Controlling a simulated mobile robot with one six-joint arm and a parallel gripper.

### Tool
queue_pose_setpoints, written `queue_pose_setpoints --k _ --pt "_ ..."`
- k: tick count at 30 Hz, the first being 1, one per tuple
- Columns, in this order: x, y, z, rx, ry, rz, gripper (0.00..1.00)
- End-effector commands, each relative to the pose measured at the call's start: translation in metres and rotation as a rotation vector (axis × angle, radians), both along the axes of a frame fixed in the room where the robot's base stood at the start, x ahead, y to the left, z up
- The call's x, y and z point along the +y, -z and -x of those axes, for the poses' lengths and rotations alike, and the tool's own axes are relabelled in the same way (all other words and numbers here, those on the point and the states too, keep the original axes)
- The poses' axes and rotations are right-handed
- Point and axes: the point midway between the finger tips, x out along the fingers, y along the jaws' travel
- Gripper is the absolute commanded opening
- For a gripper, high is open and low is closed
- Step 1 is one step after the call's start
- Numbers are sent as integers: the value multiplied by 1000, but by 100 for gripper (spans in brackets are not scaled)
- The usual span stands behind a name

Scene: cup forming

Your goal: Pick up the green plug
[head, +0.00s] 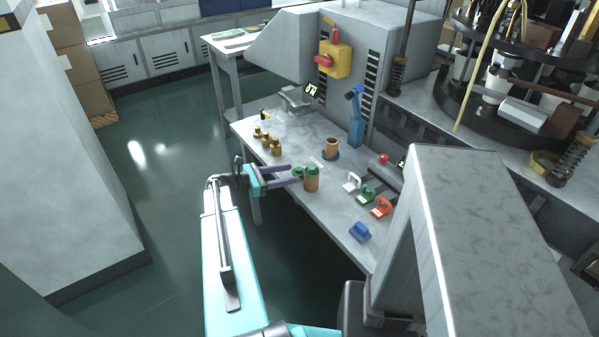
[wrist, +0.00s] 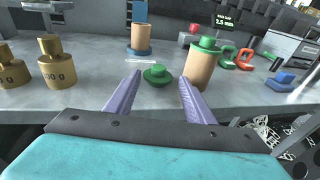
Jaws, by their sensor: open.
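A green plug (wrist: 157,74), a low round disc with a raised knob, sits on the grey table between the fingertips of my gripper (wrist: 160,80) in the wrist view. My gripper is open, with one purple finger on each side and nothing held. In the head view the plug (head: 298,171) is at the fingertips of my gripper (head: 295,175), partly hidden by them. A tan cylinder (wrist: 201,72) stands upright just right of the right finger.
Several brass weights (head: 268,141) stand to the left. A tan cup (head: 331,147) on a blue base stands behind. White, green and red clamp-like pieces (head: 381,208) and a blue block (head: 360,231) lie to the right. The table's front edge is close.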

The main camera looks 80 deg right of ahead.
Motion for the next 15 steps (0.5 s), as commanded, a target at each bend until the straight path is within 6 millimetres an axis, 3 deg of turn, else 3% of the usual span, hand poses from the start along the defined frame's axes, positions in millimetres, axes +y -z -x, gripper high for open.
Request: queue_pose_setpoints --k 8,15 --pt "-5 0 5 0 1 0 49" --pt "-21 4 26 1 1 -1 49"
